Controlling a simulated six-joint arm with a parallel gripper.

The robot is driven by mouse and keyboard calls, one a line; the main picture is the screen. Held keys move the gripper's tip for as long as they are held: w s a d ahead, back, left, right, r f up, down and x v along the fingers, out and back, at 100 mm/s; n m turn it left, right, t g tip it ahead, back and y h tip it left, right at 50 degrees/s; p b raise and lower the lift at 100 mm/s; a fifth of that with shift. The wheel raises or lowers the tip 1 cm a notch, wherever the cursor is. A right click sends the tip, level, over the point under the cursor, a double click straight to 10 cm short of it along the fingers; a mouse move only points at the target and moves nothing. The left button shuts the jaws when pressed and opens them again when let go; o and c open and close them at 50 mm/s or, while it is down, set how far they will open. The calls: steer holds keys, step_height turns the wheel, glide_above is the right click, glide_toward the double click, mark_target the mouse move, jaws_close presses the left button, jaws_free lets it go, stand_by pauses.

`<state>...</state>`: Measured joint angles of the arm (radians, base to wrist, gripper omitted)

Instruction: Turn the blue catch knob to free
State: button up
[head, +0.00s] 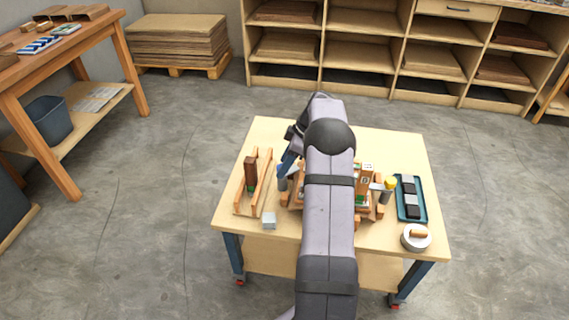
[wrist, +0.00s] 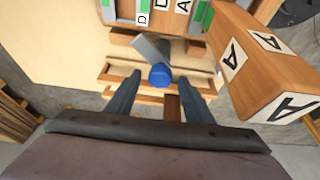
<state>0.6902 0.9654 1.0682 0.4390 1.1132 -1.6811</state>
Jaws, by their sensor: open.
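The blue catch knob (wrist: 160,75) shows in the wrist view as a small round knob beside a grey metal plate (wrist: 151,48) on a wooden fixture (wrist: 112,74). My gripper (wrist: 159,81) is open, with one dark blue finger on each side of the knob in the picture. I see a gap on both sides of the knob; how far the tips are from it in depth I cannot tell. In the head view my arm covers much of the fixture (head: 296,202), and I cannot make out the knob there.

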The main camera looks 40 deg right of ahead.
steer(key=v, duration=0.7)
